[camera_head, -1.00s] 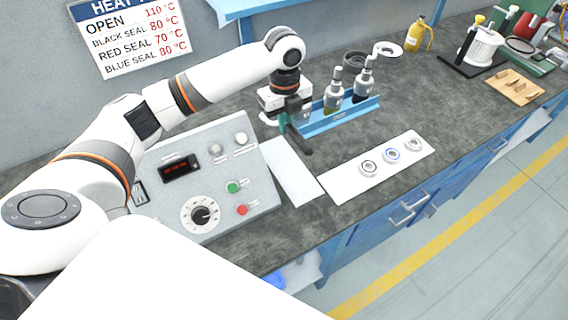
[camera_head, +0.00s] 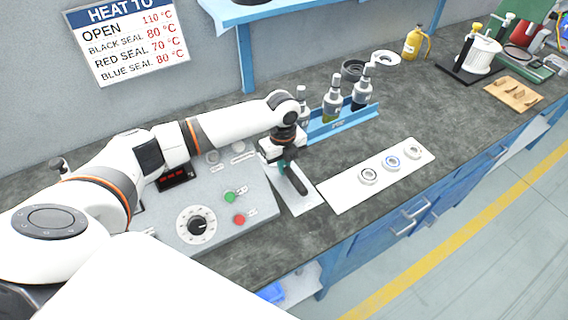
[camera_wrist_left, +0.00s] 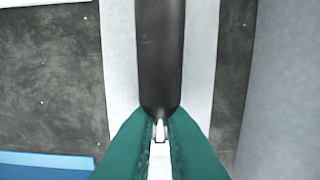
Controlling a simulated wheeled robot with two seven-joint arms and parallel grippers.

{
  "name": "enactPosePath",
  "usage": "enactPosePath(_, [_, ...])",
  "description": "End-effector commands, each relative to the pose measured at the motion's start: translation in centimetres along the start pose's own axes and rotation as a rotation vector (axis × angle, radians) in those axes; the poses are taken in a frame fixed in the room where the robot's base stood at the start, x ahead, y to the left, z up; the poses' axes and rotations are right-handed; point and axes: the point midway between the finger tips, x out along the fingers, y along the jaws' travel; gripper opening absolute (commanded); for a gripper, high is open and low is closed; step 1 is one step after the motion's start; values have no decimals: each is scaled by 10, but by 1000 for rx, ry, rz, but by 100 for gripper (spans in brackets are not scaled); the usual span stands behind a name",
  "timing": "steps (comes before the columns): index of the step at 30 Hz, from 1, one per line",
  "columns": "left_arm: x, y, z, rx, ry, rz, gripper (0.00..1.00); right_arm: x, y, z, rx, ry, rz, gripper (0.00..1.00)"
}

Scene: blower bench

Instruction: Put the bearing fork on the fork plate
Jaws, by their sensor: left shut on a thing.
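My left gripper (camera_head: 284,166) is shut on the bearing fork (camera_head: 297,184), whose dark bar points toward the bench's front. The fork is over the white fork plate (camera_head: 304,206), just right of the control panel. In the left wrist view, the green fingertips (camera_wrist_left: 160,140) pinch the near end of the dark fork (camera_wrist_left: 160,55). The white plate (camera_wrist_left: 118,60) shows on both sides of it, so the fork lies along the plate's middle. I cannot tell whether the fork touches the plate. My right gripper is not in view.
The control panel (camera_head: 222,213) with knob and buttons is left of the plate. A white strip with several bearings (camera_head: 368,176) lies to the right. A blue rack (camera_head: 345,124) with bottles stands behind. Bare bench top lies right of the rack.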

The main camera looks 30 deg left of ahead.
Motion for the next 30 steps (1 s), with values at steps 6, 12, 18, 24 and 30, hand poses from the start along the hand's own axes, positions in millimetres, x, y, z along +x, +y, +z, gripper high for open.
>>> enactPosePath(6, [0,1,0,1,0,2,0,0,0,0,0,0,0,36])
enactPosePath(12, [3,0,0,1,0,1,18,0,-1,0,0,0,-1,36])
enactPosePath(18, [3,0,0,0,0,1,30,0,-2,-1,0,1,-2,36])
enactPosePath(24, [0,0,0,1,0,2,30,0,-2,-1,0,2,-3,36])
enactPosePath(30, [-27,2,-1,1,2,6,30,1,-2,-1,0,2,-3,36])
